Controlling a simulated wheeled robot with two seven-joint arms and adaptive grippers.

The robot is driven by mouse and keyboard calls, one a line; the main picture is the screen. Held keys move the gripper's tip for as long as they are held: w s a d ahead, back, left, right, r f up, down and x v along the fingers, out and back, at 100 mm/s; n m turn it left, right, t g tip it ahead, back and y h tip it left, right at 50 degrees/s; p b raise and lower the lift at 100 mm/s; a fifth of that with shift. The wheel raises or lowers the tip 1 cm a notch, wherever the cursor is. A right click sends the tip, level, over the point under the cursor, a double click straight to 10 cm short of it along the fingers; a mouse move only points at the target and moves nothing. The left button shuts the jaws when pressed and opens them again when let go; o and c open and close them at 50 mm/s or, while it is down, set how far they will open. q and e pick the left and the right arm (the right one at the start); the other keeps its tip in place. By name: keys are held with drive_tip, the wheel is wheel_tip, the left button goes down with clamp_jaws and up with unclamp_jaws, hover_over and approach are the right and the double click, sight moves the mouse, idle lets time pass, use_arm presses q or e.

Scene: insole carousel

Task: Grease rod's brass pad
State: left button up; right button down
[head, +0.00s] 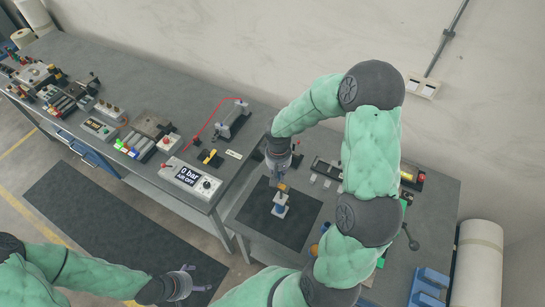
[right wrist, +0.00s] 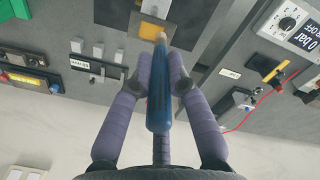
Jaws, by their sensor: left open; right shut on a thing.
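My right gripper (head: 277,173) is shut on a blue-handled tool (right wrist: 159,95) with a pale tan tip (right wrist: 160,38). Both fingers flank the handle in the right wrist view. A small pale and blue block (head: 281,208) stands on the dark mat below this gripper; it also shows beyond the tip (right wrist: 155,7). I cannot tell whether the tip touches it. My left gripper (head: 183,284) is open and empty over the floor mat, away from the bench.
The dark mat (head: 258,226) has bare space around the block. A pressure box reading 0 bar (head: 192,178), a black and yellow clamp (head: 210,157) and a cylinder with a red hose (head: 234,119) stand to the left. Several fixtures line the bench behind my right arm.

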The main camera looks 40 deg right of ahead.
drive_tip(key=shift+w+a, duration=0.15)
drive_tip(key=shift+w, duration=0.05)
drive_tip(key=shift+w+r, duration=0.15)
drive_tip(key=shift+r, duration=0.15)
wheel_tip(320, 180, up, 4)
drive_tip(key=shift+r+p, duration=0.2)
drive_tip(key=shift+p, duration=1.05)
wheel_tip(320, 180, up, 2)
drive_tip(key=shift+r+p, duration=0.1)
drive_tip(key=shift+p, duration=0.6)
drive_tip(key=shift+r, duration=0.25)
drive_tip(key=shift+r+p, duration=0.3)
drive_tip(key=shift+r, duration=0.05)
use_arm(q)
drive_tip(key=r, duration=0.1)
drive_tip(key=s+r, duration=0.1)
drive_tip(key=r, duration=0.2)
drive_tip(key=shift+s+r, duration=0.2)
drive_tip(key=shift+s, duration=0.05)
